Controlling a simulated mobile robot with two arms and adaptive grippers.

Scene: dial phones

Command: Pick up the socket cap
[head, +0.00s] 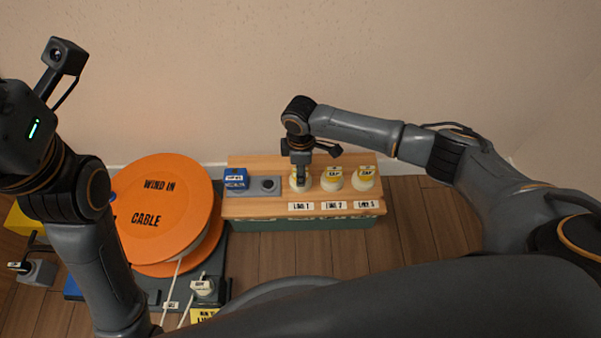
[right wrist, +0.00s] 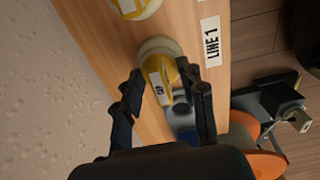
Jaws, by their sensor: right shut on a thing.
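Three round cream sockets with yellow caps sit in a row on a wooden-topped bench, behind the labels LINE 1, LINE 2 and LINE 3. My right gripper (head: 300,178) points down over the LINE 1 socket (head: 300,184) and is shut on its yellow cap. In the right wrist view, the yellow cap (right wrist: 162,82) with a white label lies between the fingertips (right wrist: 169,90), over its cream socket. The middle cap (head: 332,174) and the right cap (head: 364,171) are untouched. My left gripper is out of view; only its arm shows at the left.
A blue box (head: 236,181) and a grey block (head: 266,186) stand left of the sockets on the bench (head: 255,207). A large orange cable reel (head: 160,205) stands further left, with a white plug (head: 203,287) in front. The wall is close behind.

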